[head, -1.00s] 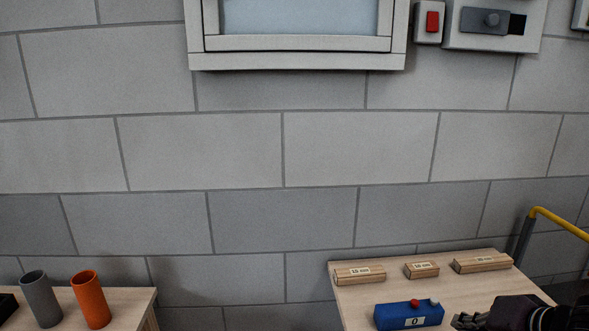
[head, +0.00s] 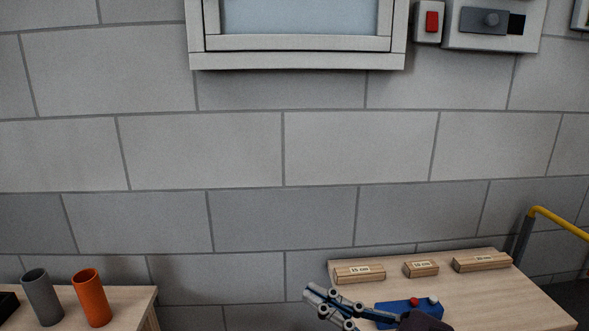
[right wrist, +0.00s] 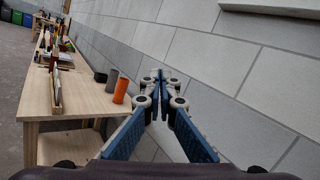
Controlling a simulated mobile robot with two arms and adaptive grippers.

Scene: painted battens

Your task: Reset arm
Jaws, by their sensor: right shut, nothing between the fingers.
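My right gripper (head: 322,298) is at the lower right of the head view, in front of the left edge of the right table (head: 520,296). It is shut and empty. In the right wrist view its fingers (right wrist: 160,78) meet at their tips and point along the wall towards another table. The gripper and its arm partly hide a blue box (head: 396,308) with a red and a grey button on top. My left gripper is not in view.
Several labelled wooden battens (head: 360,274) lie along the right table's back edge. A grey cup (head: 42,298) and an orange cup (head: 92,298) stand on the left table (head: 135,296). A gap separates the tables. A yellow rail (head: 560,222) stands at the right.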

